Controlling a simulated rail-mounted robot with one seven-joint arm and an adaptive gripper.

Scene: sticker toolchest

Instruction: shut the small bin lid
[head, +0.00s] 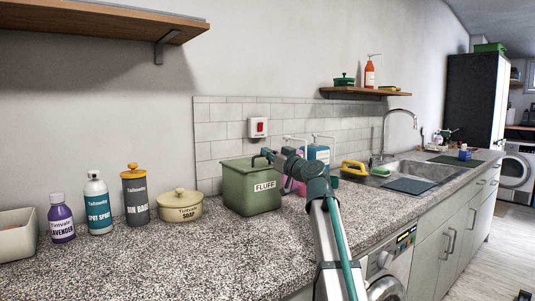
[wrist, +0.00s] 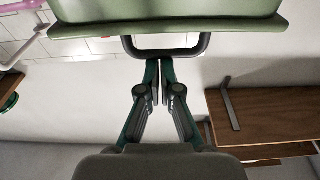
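The green bin labelled FLUFF (head: 250,195) stands on the speckled counter against the tiled wall. Nothing shows between the fingers, and contact with the handle is unclear.
A cream SOAP tin (head: 181,207), a grey jar with a yellow top (head: 135,195) and bottles (head: 98,205) stand left of the bin. Pink and blue pump bottles (head: 318,153) are close behind my arm. A wooden shelf (head: 110,22) hangs upper left. The front counter is clear.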

